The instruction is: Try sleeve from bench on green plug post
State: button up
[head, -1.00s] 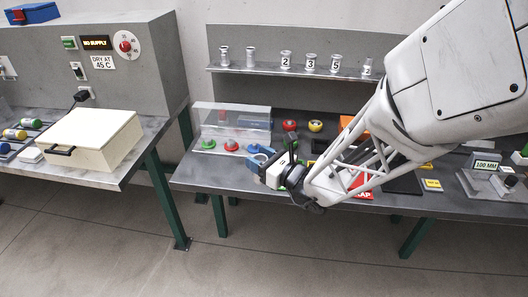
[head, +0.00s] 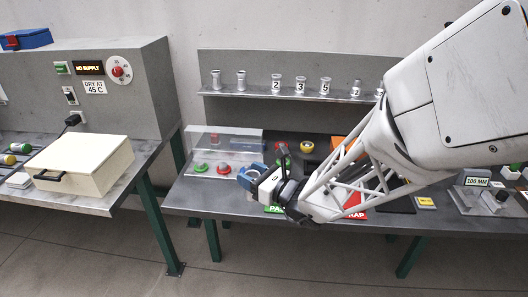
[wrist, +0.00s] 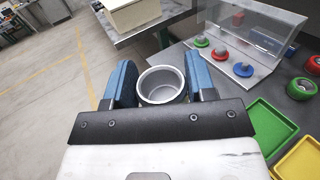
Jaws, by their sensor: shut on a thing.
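My gripper (wrist: 157,85) has blue fingers shut on a grey metal sleeve (wrist: 163,101), seen open end up between them in the wrist view. In the head view my gripper (head: 254,178) is over the bench's front part, right of the posts, and the sleeve is hard to make out there. The green plug post (head: 200,168) stands at the left of a row by the clear cover; it also shows in the wrist view (wrist: 201,41), ahead and right of the sleeve, apart from it. The red plug post (head: 222,169) and blue plug post (wrist: 243,69) stand beside it.
A clear cover (wrist: 262,35) stands behind the posts. Red and green rings (wrist: 301,88) and green and yellow trays (wrist: 271,127) lie to the right. A shelf (head: 255,94) holds numbered metal sleeves. A cream box (head: 83,165) stands on the left bench, across a floor gap.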

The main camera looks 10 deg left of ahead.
jog(key=shift+r, duration=5.1)
jog(key=shift+r, duration=0.15)
notch_tip(320, 180, up, 11)
notch_tip(320, 180, down, 34)
jog(key=shift+w, duration=0.1)
jog(key=w+a, duration=0.3)
jog(key=w, duration=0.3)
jog(key=w+a+f, duration=0.1)
jog(key=w+a, duration=0.2)
jog(key=w, duration=0.3)
jog(key=shift+w+a+f, duration=0.25)
